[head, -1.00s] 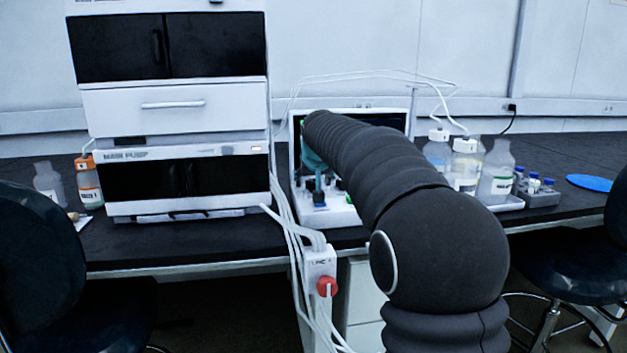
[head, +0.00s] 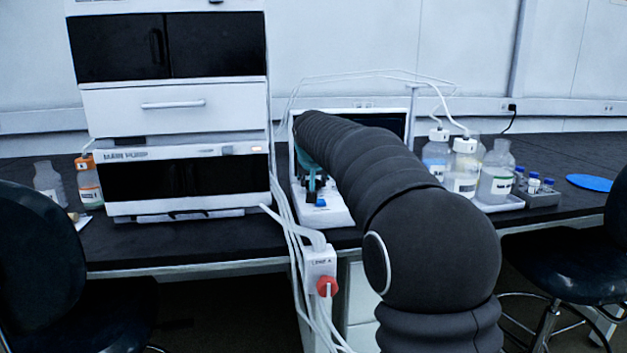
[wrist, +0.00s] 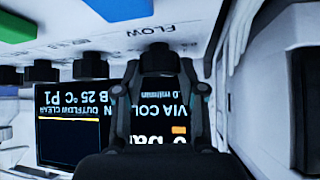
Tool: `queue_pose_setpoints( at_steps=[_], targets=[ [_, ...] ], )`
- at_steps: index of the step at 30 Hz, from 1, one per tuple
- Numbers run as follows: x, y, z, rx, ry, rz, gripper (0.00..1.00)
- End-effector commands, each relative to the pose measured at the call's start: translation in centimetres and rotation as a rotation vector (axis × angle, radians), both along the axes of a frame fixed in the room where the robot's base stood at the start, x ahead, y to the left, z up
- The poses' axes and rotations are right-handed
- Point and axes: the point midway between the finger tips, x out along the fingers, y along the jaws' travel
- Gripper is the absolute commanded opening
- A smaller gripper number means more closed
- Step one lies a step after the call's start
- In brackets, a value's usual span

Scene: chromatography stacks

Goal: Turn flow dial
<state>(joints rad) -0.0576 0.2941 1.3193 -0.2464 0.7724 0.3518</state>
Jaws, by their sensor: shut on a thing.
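The flow dial (wrist: 157,57) is a black knob under the word FLOW, which reads upside down in the wrist view. My gripper (wrist: 158,78) is shut on this dial, with one finger on each side of it. In the head view my gripper (head: 308,160) is a teal shape at the front of the white instrument (head: 330,214). My arm covers most of that instrument, and the dial cannot be made out there. A lit display (wrist: 75,130) with upside-down text lies behind my gripper in the wrist view.
Other black knobs (wrist: 91,66) sit in a row beside the dial, with green (wrist: 15,28) and blue (wrist: 120,8) parts nearby. A pump stack (head: 185,150) stands left. White tubes (head: 290,225) hang in front. Bottles (head: 465,170) stand right, and a chair (head: 575,265) is at each side.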

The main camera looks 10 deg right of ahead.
Motion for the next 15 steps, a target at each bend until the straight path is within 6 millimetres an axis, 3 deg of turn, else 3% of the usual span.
queue_pose_setpoints(
  at_steps=[15],
  targets=[
    [0.19,0.41,-0.06,-0.001,0.001,-0.38,0.05]
  ],
)
